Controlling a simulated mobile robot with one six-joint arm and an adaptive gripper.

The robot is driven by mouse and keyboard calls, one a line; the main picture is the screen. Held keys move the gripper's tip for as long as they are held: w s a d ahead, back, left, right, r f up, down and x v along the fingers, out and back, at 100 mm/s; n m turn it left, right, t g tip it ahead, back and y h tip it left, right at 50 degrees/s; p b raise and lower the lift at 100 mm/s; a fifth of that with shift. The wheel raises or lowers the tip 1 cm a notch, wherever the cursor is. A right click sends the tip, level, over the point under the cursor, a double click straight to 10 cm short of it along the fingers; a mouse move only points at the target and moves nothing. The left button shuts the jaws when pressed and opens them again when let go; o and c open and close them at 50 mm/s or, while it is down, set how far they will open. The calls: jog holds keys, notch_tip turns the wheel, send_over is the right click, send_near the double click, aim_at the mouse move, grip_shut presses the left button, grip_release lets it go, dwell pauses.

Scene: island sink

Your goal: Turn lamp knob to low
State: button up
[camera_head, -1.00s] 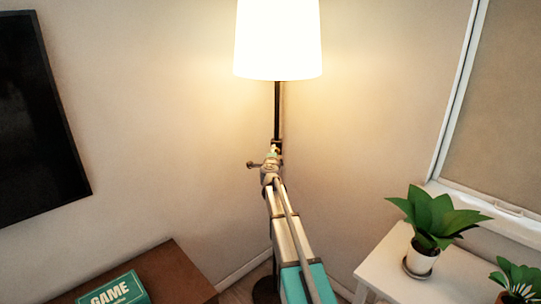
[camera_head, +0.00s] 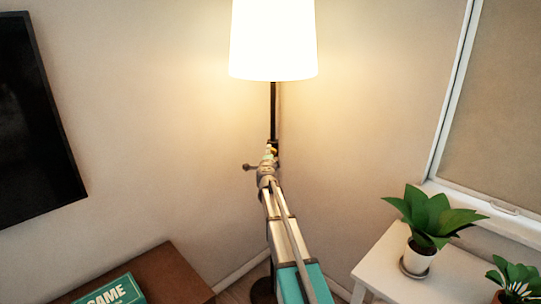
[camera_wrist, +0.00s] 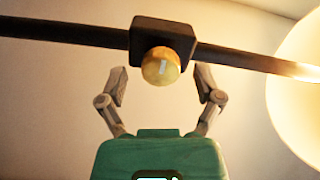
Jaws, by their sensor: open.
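The floor lamp has a lit white shade (camera_head: 273,40) and a dark pole (camera_head: 273,110) in the head view. In the wrist view the pole runs across the picture, with a black box (camera_wrist: 163,40) on it. A round brass knob (camera_wrist: 161,66) with a pale mark sits on the box's near face. My gripper (camera_wrist: 162,78) is open, with one finger on each side of the knob and the fingertips apart from it. In the head view my gripper (camera_head: 270,150) is at the pole below the shade, and my arm hides the knob there.
A dark screen (camera_head: 35,120) hangs on the left wall. A brown table (camera_head: 170,270) with a green game box (camera_head: 112,290) stands at lower left. A white table (camera_head: 385,265) with potted plants (camera_head: 418,262) stands at right, under the window.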

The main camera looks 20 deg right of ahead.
jog(key=v, duration=1.1)
jog(key=shift+d, duration=0.1)
jog(key=s+a+n+t+y+p, duration=0.1)
jog(key=a+n+y+p, duration=0.1)
jog(key=a+n+y, duration=1)
jog(key=s+a+f+n+g+y+p, duration=0.1)
jog(key=s+a+f+n+g, duration=0.15)
jog(key=a, duration=0.25)
jog(key=s+a+f+n+g+y+p, duration=0.1)
jog(key=s+a+n+g, duration=0.1)
jog(key=s+a, duration=0.3)
jog(key=s+f+n+g+h+p, duration=0.1)
jog(key=s+f+g, duration=0.3)
jog(key=s, duration=0.7)
jog(key=s+f+n+g+h+p, duration=0.1)
jog(key=s+f+n+g+h, duration=0.3)
jog(key=s+g, duration=0.4)
jog(key=s, duration=0.3)
jog(key=shift+a+f+p, duration=0.25)
jog(key=shift+a+p, duration=0.05)
